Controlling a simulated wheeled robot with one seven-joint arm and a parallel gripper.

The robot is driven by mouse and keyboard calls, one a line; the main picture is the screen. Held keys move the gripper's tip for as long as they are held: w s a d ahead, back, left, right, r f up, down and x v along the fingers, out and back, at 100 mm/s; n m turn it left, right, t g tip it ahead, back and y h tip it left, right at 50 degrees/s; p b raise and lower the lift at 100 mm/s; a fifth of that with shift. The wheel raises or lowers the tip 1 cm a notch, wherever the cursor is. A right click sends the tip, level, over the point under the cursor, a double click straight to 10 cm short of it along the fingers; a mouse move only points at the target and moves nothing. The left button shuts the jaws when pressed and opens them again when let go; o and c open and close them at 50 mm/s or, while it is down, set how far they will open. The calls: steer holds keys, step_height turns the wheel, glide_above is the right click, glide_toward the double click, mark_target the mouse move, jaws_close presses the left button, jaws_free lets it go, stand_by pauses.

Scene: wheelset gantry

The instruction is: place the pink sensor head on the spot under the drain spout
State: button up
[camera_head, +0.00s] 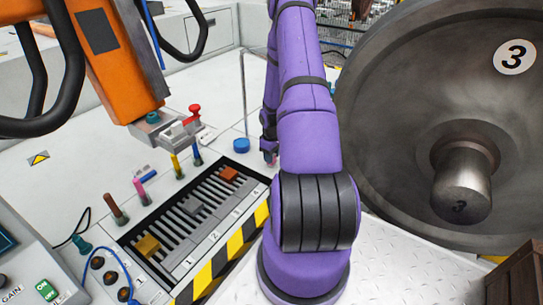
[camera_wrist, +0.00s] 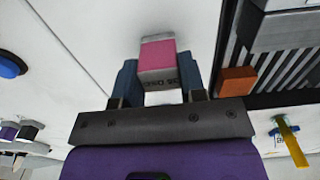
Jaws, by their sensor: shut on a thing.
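The pink sensor head (camera_wrist: 158,60), a small block with a pink face and a grey side with dark lettering, is between the fingers of my gripper (camera_wrist: 160,82) in the wrist view. My gripper is shut on it, above the white surface. A thin upright grey rod (camera_head: 243,90) stands near a blue disc (camera_head: 241,145).
The slotted rack (camera_head: 222,239) has orange, grey and yellow blocks in it; its orange block (camera_wrist: 237,80) is close beside my gripper. Several coloured pegs (camera_head: 139,187) stand along its left. An orange machine (camera_head: 120,60) overhangs the bench. A big steel wheel (camera_head: 400,120) stands right.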

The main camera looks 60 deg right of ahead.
steer(key=o, duration=1)
steer(key=shift+f, duration=0.1)
steer(key=shift+c, duration=0.2)
step_height(320, 180, up, 7)
steer(key=shift+r, duration=0.15)
steer(key=w+a+r+t+h, duration=0.1)
steer(key=w+a+r, duration=0.1)
steer(key=a+r, duration=0.6)
steer(key=w+a+r, duration=0.1)
steer(key=a+r, duration=0.4)
steer(key=r, duration=0.6)
steer(key=w+a+r+t+h, duration=0.1)
steer(key=w+a+r, duration=0.1)
steer(key=a+r, duration=0.6)
steer(key=s+a+r+t, duration=0.1)
steer(key=s+a+r, duration=0.6)
steer(key=a+r, duration=0.4)
steer(key=s+a+r+t+y, duration=0.1)
steer(key=s+a+r, duration=0.1)
steer(key=s+a, duration=0.2)
steer(key=s+a+r+t+y, duration=0.1)
steer(key=s+a+r, duration=0.2)
steer(key=s, duration=0.5)
steer(key=shift+s+a, duration=0.35)
steer(key=shift+a, duration=0.25)
